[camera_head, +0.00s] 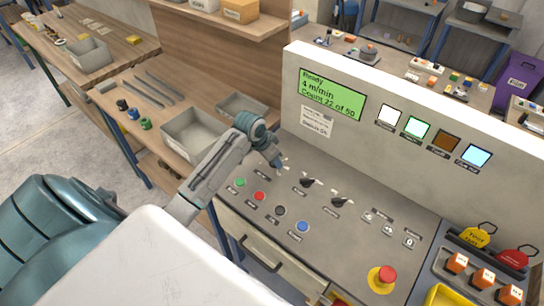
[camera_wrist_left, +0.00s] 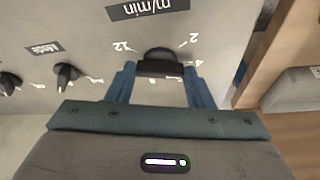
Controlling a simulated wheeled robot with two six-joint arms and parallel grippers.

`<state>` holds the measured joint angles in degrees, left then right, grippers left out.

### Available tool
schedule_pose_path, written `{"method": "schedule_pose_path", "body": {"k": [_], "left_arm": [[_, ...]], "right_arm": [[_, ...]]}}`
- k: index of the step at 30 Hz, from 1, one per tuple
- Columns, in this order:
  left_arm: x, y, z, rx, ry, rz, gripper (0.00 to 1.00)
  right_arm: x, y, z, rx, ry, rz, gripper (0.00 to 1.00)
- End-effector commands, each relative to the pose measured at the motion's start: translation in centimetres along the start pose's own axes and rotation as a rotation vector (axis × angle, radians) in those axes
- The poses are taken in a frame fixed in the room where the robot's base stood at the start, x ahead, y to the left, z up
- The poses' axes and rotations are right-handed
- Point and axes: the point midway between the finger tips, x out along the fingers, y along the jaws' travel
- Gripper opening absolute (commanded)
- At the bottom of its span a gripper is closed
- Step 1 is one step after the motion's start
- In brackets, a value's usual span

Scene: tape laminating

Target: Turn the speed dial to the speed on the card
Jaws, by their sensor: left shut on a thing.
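The speed dial (camera_wrist_left: 160,57) is a black knob under an "m/min" label in the left wrist view. The numbers 12 and 2 are readable around it; others are partly covered. My left gripper (camera_wrist_left: 159,72) has one blue finger on each side of the knob and is shut on it. In the head view my left gripper (camera_head: 279,167) reaches down to the sloped panel and hides most of the dial. The green display (camera_head: 333,94) reads "Ready", "4 m/min", "Count 22 of 50". A small white card (camera_head: 317,121) is below it, its print too small to read. My right gripper is out of view.
Two more black knobs (camera_head: 307,182) (camera_head: 342,200) sit right of the dial. Green (camera_head: 240,182), red (camera_head: 260,196), black and blue (camera_head: 302,227) buttons are in front. A red emergency stop (camera_head: 387,274) is near the front edge. A grey bin (camera_head: 190,137) stands on the left bench.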

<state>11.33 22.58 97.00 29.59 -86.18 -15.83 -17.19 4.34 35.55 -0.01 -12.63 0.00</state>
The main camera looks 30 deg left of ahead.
Motion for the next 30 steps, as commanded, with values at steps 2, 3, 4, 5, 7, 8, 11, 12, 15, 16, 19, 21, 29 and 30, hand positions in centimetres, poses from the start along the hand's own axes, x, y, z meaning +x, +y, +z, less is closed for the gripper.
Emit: {"method": "schedule_pose_path", "body": {"k": [2,3,4,5,7,8,11,12,15,16,19,21,29,30], "left_arm": [[0.0,0.0,-0.1,0.001,0.002,0.000,0.55],[0.0,0.0,-0.1,0.001,0.002,0.000,0.63],[0.0,0.0,-0.1,0.001,0.002,0.000,0.69],[0.0,0.0,-0.1,0.001,0.002,0.000,0.69],[0.0,0.0,0.0,0.001,0.001,0.000,0.69],[0.0,0.0,0.0,0.001,0.001,0.000,0.69],[0.0,0.0,0.0,0.001,0.001,0.000,0.69],[0.0,0.0,0.0,0.001,0.001,0.000,0.69],[-0.5,-0.1,0.0,0.002,0.001,-0.001,0.69],[-0.8,-0.1,0.0,0.002,0.002,-0.002,0.69],[-2.2,-0.1,0.0,0.004,0.004,-0.004,0.69],[-3.6,-0.2,0.0,0.005,0.004,-0.006,0.69],[-8.6,-0.1,0.0,0.004,0.002,-0.004,0.69],[-9.2,-0.1,0.0,0.004,0.003,-0.004,0.69]], "right_arm": [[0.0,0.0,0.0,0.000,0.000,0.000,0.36],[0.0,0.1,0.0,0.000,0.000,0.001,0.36],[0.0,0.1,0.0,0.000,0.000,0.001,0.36],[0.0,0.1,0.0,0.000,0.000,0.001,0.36],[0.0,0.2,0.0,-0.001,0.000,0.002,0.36],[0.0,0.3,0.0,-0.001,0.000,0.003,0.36],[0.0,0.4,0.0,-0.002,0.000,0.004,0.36],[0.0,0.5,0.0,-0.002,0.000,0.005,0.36],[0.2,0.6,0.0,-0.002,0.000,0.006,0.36],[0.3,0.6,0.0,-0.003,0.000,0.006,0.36],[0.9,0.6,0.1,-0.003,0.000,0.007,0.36],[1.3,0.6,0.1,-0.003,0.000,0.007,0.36],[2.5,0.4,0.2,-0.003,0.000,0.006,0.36],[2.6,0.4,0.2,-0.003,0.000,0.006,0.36]]}}
